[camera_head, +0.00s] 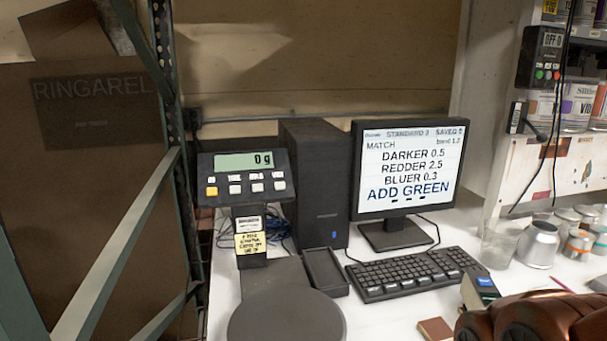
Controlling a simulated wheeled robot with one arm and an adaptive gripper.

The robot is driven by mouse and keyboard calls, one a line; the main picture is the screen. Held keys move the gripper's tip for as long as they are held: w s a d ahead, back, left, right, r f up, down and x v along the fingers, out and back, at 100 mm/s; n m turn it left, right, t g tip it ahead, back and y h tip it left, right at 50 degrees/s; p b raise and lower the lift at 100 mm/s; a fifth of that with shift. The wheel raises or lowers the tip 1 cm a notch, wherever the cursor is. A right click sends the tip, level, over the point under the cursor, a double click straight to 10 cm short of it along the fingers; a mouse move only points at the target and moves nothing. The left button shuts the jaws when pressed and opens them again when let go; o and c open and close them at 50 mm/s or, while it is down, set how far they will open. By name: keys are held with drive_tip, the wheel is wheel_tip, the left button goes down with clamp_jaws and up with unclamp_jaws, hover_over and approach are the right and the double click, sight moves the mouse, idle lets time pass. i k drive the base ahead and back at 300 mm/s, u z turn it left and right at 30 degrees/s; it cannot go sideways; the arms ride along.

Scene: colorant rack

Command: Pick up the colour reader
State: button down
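A small handheld device with a lit bluish screen (484,283), which looks like the colour reader, is on the white counter at the lower right, just in front of the keyboard's right end. Its body is pale at the side and dark around the screen. Its lower part is partly hidden by a copper-brown, rounded part of my arm at the bottom right corner. No fingertips of my gripper show, so I cannot see whether they are near the device.
A scale (285,318) with a raised display stands at front left. Behind are a black computer tower (315,185), a monitor (410,165), a keyboard (418,274) and a narrow black tray (325,272). A clear cup (497,243) and several metal cans crowd the right. A brown block (435,330) lies in front.

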sight(475, 297)
drive_tip(key=k, duration=1.1)
drive_tip(key=z, duration=0.85)
drive_tip(key=i, duration=1.65)
drive_tip(key=u, duration=0.8)
